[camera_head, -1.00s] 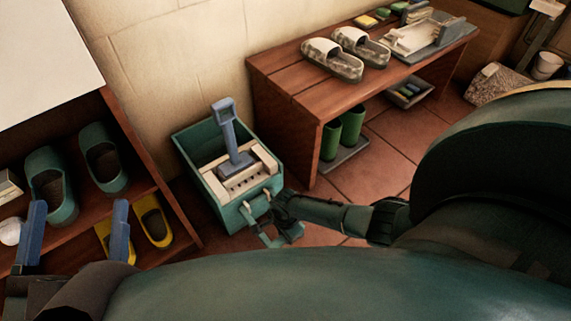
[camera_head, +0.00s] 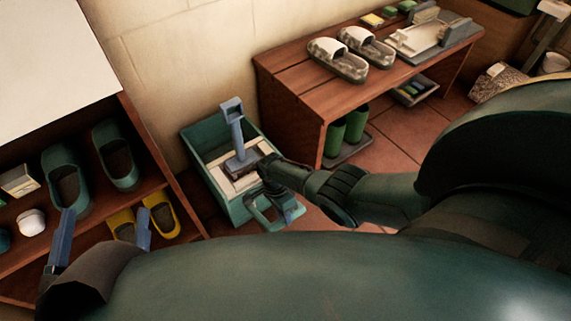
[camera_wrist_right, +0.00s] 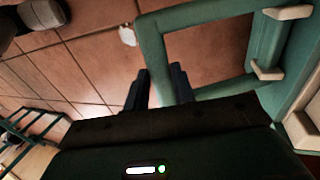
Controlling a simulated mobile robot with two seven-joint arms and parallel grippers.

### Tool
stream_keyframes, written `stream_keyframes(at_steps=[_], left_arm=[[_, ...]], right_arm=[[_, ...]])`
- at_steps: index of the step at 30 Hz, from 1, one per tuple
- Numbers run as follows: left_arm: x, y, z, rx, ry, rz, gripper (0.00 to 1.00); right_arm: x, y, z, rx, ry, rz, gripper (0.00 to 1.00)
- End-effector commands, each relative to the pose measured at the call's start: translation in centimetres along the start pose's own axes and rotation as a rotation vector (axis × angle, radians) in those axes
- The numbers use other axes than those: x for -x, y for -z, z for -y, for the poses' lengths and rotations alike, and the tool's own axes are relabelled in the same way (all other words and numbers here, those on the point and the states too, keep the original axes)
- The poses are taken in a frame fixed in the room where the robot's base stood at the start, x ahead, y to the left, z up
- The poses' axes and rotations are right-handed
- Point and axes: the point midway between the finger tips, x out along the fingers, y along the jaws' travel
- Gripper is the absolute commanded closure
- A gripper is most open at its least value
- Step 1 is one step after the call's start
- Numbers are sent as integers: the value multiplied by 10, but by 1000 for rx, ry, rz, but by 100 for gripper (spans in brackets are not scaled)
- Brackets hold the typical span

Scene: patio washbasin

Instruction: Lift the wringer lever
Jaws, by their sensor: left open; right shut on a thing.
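A teal bucket (camera_head: 202,165) stands on the floor by the wall. A cream wringer (camera_head: 238,185) sits in it, partly hidden by my right arm. A blue-grey lever (camera_head: 233,120) with a square opening at its top stands nearly upright from the wringer. A teal loop (camera_head: 289,213) is at the bucket's front; it also shows in the right wrist view (camera_wrist_right: 152,45). My right gripper (camera_wrist_right: 160,72) is shut at this loop's bar, and the contact is partly hidden. My left gripper (camera_head: 105,212) is open and empty in front of the shoe shelf, far from the bucket.
A wooden shelf (camera_head: 180,185) with teal clogs (camera_head: 117,155) and yellow shoes (camera_head: 163,218) stands at the left. A wooden bench (camera_head: 290,105) with slippers (camera_head: 338,60) on top and green boots (camera_head: 355,123) below stands right of the bucket. Tiled floor (camera_head: 390,150) lies open beyond my right arm.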

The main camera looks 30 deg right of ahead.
Motion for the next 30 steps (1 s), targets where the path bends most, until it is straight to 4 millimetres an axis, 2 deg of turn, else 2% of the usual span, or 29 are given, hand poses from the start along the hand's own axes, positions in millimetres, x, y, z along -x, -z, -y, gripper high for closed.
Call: stream_keyframes(at_steps=[1, 7, 12, 26, 27, 30], left_arm=[[0, 2, 0, -3, 1, 3, 20], [3, -3, 0, -6, 3, 16, 20], [4, -8, -1, -9, 4, 29, 20], [3, -6, 1, -13, 6, 22, 20], [3, -5, 1, -13, 6, 21, 20], [3, -4, 1, -14, 7, 18, 20]], right_arm=[[12, 0, 9, 2, 23, -1, 100], [25, 0, 17, 1, 33, -2, 100], [29, 1, 20, 1, 34, -2, 100], [30, 2, 21, 0, 35, -5, 100], [30, 2, 21, -1, 35, -5, 71], [30, 2, 21, 0, 35, -5, 63]])
